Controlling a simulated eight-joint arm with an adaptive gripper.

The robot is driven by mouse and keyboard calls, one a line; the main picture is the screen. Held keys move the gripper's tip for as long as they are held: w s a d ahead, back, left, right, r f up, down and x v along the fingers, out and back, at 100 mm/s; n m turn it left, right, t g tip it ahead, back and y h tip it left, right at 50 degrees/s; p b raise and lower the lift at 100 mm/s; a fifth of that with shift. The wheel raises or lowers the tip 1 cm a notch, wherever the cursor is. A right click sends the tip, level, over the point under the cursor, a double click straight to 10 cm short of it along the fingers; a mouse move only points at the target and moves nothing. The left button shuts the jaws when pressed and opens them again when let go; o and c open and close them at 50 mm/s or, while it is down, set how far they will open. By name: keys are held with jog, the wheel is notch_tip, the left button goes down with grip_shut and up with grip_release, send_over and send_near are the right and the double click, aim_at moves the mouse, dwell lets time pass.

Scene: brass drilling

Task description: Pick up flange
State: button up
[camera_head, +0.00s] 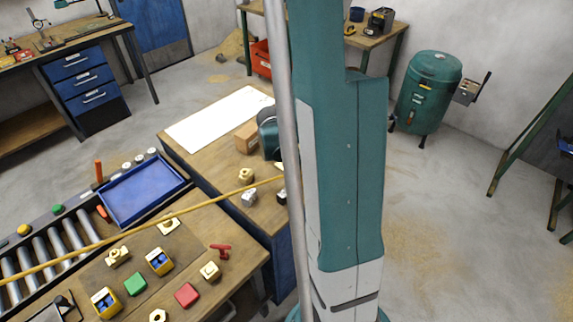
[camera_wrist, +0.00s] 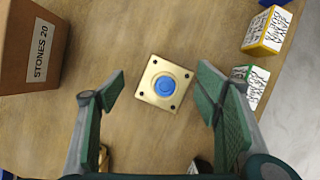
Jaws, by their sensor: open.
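The flange (camera_wrist: 164,83) looks like a square brass plate with a blue round centre and small corner holes. In the wrist view it lies flat on the wooden bench top. My gripper (camera_wrist: 161,72) is open and empty, with one green-padded finger on each side of the flange. Both fingers appear apart from it. I cannot tell how high the fingertips are above the bench. In the head view my own arm hides the gripper and most or all of the flange.
A brown box (camera_wrist: 30,45) labelled "STONES 20" stands left of the flange. Labelled blocks, one yellow-edged (camera_wrist: 267,30) and one green-edged (camera_wrist: 248,85), lie to the right. A brass piece (camera_wrist: 103,157) is near the left finger. A blue tray (camera_head: 145,192) sits by the rollers.

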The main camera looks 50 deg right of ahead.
jog(key=shift+c, duration=0.7)
jog(key=shift+a, duration=0.1)
grip_shut()
